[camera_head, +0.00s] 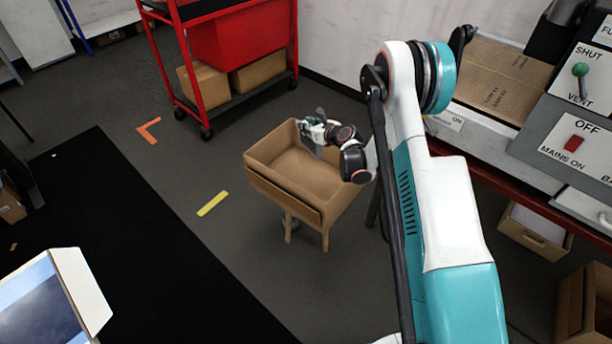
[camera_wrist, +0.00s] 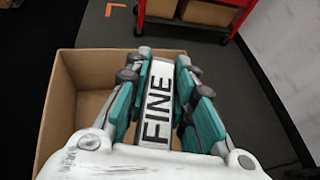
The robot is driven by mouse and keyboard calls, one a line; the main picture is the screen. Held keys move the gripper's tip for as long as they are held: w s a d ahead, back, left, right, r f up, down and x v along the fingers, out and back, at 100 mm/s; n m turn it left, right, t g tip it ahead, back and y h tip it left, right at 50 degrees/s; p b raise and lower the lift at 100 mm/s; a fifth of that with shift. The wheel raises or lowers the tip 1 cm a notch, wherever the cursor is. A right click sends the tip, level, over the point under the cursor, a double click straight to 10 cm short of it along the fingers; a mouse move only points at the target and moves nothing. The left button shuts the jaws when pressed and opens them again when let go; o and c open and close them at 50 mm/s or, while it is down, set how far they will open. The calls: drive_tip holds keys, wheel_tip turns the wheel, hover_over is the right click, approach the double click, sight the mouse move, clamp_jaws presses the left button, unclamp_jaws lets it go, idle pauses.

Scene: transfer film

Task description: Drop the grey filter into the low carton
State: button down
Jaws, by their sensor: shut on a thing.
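My gripper (camera_wrist: 160,85) is shut on the grey filter (camera_wrist: 158,108), a narrow pale piece whose upper face reads "FINE". In the head view my gripper (camera_head: 316,130) is small and holds the filter above the right back part of an open brown carton (camera_head: 285,196). This carton rests on a low wooden stand. In the wrist view the carton (camera_wrist: 85,80) lies below and around the fingers, its left and far walls visible. The part of the carton under my gripper is hidden. The visible carton floor looks empty.
A red cart (camera_head: 245,40) with boxes stands behind the carton. A bench (camera_head: 540,150) with switch panels runs along the right; another open carton (camera_head: 535,232) sits on the floor below it. A black mat (camera_head: 130,240) covers the left floor.

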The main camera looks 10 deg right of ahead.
drive_tip(key=shift+f+b, duration=0.35)
drive_tip(key=shift+f, duration=0.85)
drive_tip(key=c, duration=1.3)
unclamp_jaws()
drive_tip(key=shift+s+d, duration=0.1)
drive_tip(key=v, duration=1.1)
drive_tip(key=shift+s+r, duration=0.3)
drive_tip(key=shift+d, duration=0.1)
